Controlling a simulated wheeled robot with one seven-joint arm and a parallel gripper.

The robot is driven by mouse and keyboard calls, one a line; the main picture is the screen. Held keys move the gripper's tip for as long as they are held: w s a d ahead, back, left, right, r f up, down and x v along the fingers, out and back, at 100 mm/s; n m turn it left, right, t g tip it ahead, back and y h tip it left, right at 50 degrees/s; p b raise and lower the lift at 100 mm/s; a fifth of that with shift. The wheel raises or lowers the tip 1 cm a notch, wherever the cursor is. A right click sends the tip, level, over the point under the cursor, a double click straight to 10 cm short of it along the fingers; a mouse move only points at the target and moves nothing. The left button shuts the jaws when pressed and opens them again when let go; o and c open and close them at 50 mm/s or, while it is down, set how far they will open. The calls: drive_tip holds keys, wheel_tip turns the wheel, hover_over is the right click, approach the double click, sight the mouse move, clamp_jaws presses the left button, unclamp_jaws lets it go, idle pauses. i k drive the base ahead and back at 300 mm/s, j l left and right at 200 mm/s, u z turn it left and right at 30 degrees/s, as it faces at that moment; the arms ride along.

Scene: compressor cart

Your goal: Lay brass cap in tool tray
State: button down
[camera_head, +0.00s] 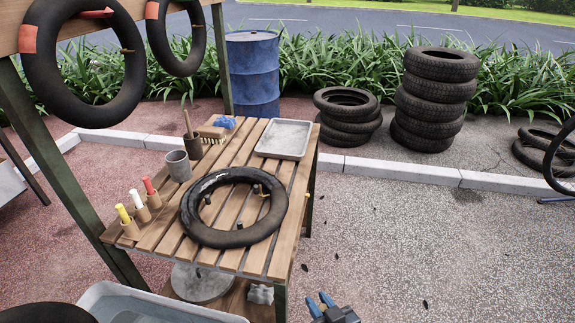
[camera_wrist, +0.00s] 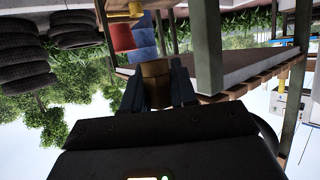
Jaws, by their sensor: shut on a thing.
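In the wrist view my gripper (camera_wrist: 157,85) is shut on a brownish block-like piece, the brass cap (camera_wrist: 156,70), held between its two dark fingers. In the head view my gripper (camera_head: 320,302) is at the bottom edge, in front of and to the right of the slatted table, its blue fingertips pointing up the picture. I cannot make out the cap there. The tool tray (camera_head: 285,139), a shallow pale grey metal tray, lies empty on the far right part of the table, well away from my gripper.
A black inner tube (camera_head: 188,215) lies around several pegs on the wooden table (camera_head: 165,232). A grey cup (camera_head: 178,166), a brush (camera_head: 212,131) and coloured markers (camera_head: 148,186) stand on the left side. Inner tubes hang at upper left. Paving right of the table is open; stacked tyres (camera_head: 435,100) stand behind.

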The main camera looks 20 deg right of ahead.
sight(301, 143)
drive_tip(key=i+l, duration=0.55)
drive_tip(key=l, duration=0.25)
drive_tip(key=i+l+u, duration=0.1)
drive_tip(key=i+l, duration=0.45)
drive_tip(key=l, duration=0.25)
